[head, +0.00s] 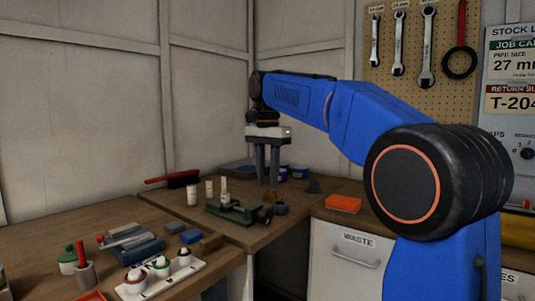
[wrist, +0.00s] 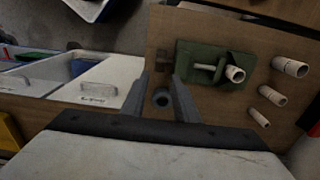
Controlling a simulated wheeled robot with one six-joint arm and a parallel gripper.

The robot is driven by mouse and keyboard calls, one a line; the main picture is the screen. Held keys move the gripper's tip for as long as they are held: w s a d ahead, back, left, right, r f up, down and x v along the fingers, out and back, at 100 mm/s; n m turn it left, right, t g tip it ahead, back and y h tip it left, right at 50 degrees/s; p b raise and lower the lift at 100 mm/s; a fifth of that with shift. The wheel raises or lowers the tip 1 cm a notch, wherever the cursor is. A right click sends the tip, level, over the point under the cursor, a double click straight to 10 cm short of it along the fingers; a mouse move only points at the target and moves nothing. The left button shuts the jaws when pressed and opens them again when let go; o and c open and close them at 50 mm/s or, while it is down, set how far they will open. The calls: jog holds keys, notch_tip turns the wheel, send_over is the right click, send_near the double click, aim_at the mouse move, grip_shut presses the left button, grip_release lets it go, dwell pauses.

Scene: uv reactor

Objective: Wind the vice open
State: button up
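The green vice (head: 240,212) sits on the wooden bench near its corner, and it also shows in the wrist view (wrist: 190,52). A white pipe piece (wrist: 235,74) stands at its jaws, with a pale grey rod (wrist: 205,67) beside it. I cannot tell whether the jaws grip the pipe. My gripper (head: 267,183) points down above the bench, just behind and right of the vice. Its two fingers (wrist: 163,82) are apart. A small dark grey round piece (wrist: 162,98) shows between them, seemingly below and not held. The vice's winding handle is not clearly visible.
White pipe pieces (wrist: 272,95) stand beside the vice. A red-handled brush (head: 183,179), blue tubs (head: 300,172) and an orange pad (head: 343,203) lie around. A white rack with bottles (head: 165,275) stands on the near bench. The waste drawer (head: 352,255) is below the bench edge.

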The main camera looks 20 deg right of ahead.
notch_tip(320, 180, up, 7)
send_over(266, 208)
jog(key=shift+w+d, duration=0.35)
jog(key=f, duration=1.6)
jog(key=shift+s+a+f, duration=0.3)
jog(key=shift+s+a, duration=0.05)
jog(key=shift+a, duration=0.05)
grip_shut()
